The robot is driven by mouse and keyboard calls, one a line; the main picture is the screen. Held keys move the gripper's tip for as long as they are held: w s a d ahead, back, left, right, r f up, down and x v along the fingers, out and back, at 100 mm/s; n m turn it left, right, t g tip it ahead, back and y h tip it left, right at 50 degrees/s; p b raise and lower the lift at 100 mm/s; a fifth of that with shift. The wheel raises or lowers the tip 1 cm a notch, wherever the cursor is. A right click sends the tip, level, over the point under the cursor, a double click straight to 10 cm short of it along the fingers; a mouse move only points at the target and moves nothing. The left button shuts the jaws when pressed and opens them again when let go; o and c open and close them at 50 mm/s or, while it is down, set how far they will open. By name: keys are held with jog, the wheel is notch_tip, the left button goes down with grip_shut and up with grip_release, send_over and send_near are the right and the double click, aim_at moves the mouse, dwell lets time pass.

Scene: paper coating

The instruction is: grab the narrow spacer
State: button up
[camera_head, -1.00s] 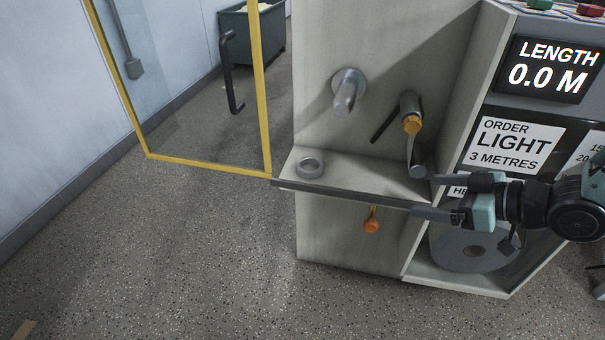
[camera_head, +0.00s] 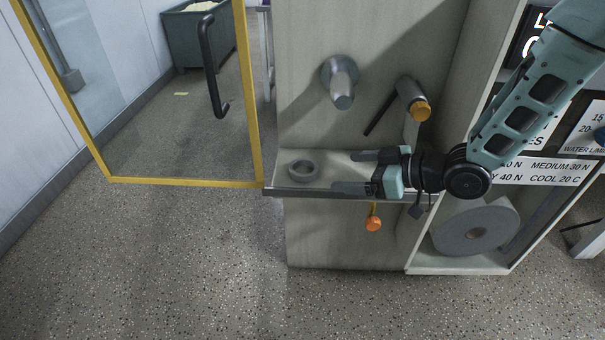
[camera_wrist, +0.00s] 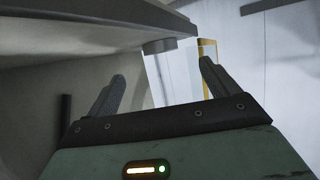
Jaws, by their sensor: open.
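A small grey ring, the only spacer-like piece in view (camera_head: 303,170), lies flat on the narrow shelf (camera_head: 345,158) of the machine, near its left end. My gripper (camera_head: 342,172) is open and empty at the shelf's front, just right of the ring, with its fingers pointing left toward it. The fingers are apart from the ring in the head view. In the wrist view, the open fingers (camera_wrist: 162,72) stand on either side of a short grey cylindrical piece (camera_wrist: 160,46) beyond their tips; I cannot tell for sure that it is the ring.
Above the shelf, a grey spindle (camera_head: 341,83) and an orange-tipped post with a dark lever (camera_head: 410,100) stick out. An orange knob (camera_head: 374,222) hangs below the shelf. A yellow-framed glass door (camera_head: 185,183) stands open at the left. A large grey roll (camera_head: 470,232) sits lower right.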

aim_at(315, 171)
jog(key=b+x, duration=0.2)
jog(key=x, duration=0.7)
jog(key=shift+w+a+b, duration=0.2)
jog(key=shift+a+b, duration=0.05)
jog(key=shift+b, duration=0.15)
jog(key=c, duration=1.1)
